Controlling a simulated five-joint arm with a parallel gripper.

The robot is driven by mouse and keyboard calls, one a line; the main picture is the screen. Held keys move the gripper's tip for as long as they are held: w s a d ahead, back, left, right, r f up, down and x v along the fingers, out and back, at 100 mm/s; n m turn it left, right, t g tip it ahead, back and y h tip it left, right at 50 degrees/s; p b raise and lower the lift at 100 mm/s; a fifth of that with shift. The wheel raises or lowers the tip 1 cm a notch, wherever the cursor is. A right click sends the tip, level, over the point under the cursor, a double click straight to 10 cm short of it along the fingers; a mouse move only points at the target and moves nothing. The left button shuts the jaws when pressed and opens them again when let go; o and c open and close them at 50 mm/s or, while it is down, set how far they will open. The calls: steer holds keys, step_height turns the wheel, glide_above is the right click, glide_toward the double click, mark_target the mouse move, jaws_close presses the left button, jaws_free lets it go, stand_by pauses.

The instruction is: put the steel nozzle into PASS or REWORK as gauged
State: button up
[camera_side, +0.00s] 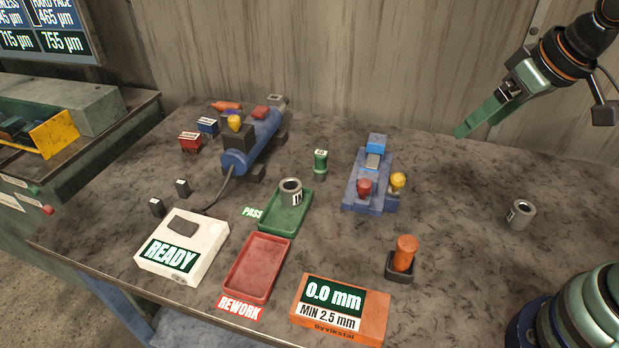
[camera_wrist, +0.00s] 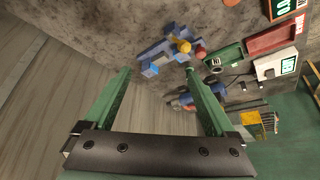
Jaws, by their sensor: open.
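One grey steel nozzle (camera_side: 290,192), a short hollow cylinder with a small label, stands upright in the green PASS tray (camera_side: 272,231). A second similar nozzle (camera_side: 520,214) stands on the bare bench at the right. My green gripper (camera_side: 461,132) is raised at the upper right, away from both nozzles. In the wrist view its two fingers (camera_wrist: 158,72) are spread with nothing between them. The red REWORK tray (camera_side: 259,268) is empty. The orange gauge box (camera_side: 338,312) reads 0.0 mm, with MIN 2.5 mm below. An orange-topped probe (camera_side: 404,254) stands in a dark holder behind it.
A white box (camera_side: 183,247) shows READY. A blue cylindrical machine (camera_side: 252,140) stands at the back left, a blue fixture (camera_side: 371,185) mid-bench, and a green bottle-like piece (camera_side: 320,165) between them. A screen (camera_side: 45,30) shows µm values. The bench's right side is mostly clear.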

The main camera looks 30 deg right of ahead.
steer(key=shift+d, duration=0.1)
steer(key=m+g, duration=0.6)
steer(key=m, duration=1.6)
glide_above(524, 210)
steer(key=a, duration=0.1)
step_height(524, 210, down, 12)
steer(key=shift+s+f, duration=0.2)
steer(key=shift+f, duration=5.85)
steer(key=shift+m, duration=0.3)
jaws_close()
